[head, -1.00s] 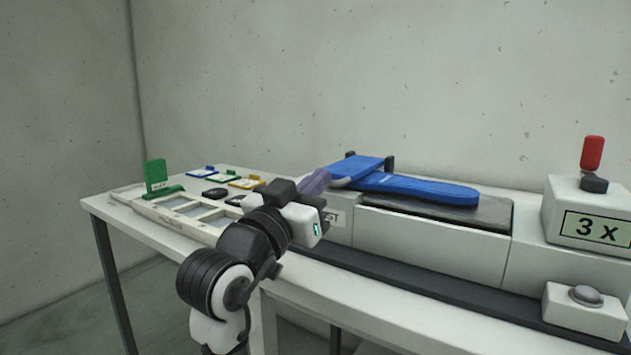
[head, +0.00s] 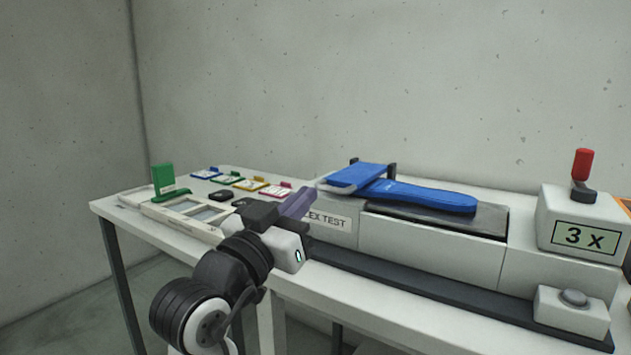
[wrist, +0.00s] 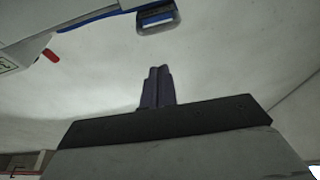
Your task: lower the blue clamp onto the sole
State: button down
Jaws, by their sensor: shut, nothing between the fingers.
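The blue clamp (head: 357,177) is a flat blue plate with a grey front lip, between dark posts at the left end of the flex tester. It lies over the left end of the blue sole (head: 430,195), which rests on the tester's dark top. I cannot tell whether the clamp presses on it. My gripper (head: 298,203), with purple fingers, is in front of and left of the clamp, apart from it. In the wrist view, the fingers (wrist: 158,87) are together with nothing between them. The clamp's lip (wrist: 157,18) shows beyond them at the top.
The white tester body (head: 430,244) fills the right of the table. A box with a "3 x" display (head: 584,236), a red-topped lever (head: 582,166) and a grey button (head: 574,297) stand right. Coloured cards (head: 248,184) and a green stand (head: 164,180) are left.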

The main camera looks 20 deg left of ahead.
jog(key=shift+f+v, duration=0.25)
jog(key=shift+v, duration=1.45)
jog(key=shift+w+r, duration=0.1)
